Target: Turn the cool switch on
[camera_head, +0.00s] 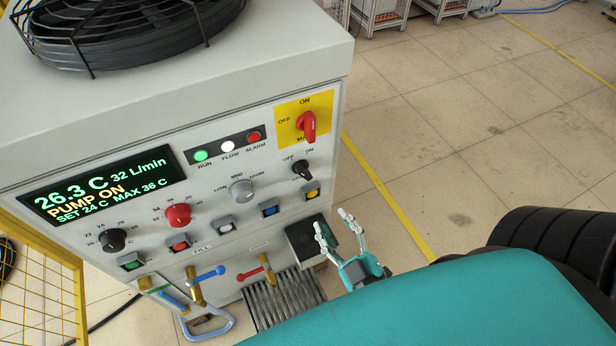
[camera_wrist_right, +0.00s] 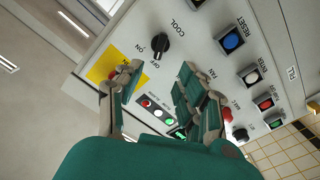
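The cool switch is a black rotary knob (camera_head: 302,168) on the right side of the grey cabinet's front panel, below the yellow plate. In the right wrist view the same black knob (camera_wrist_right: 160,46) sits beside the word COOL, with OFF and ON marks next to it. Its handle appears to point toward OFF. My right gripper (camera_head: 333,220) is open and empty, in front of the panel to the lower right of the knob. In the wrist view its fingers (camera_wrist_right: 160,70) are spread, with the knob beyond the tips and not touched. My left gripper is not in view.
The red main switch (camera_head: 307,125) on its yellow plate is just above the knob. Push buttons, a grey selector (camera_head: 241,190) and a lit display (camera_head: 95,187) lie to the left. Coloured valve levers (camera_head: 208,274) stick out below. Open floor lies to the right.

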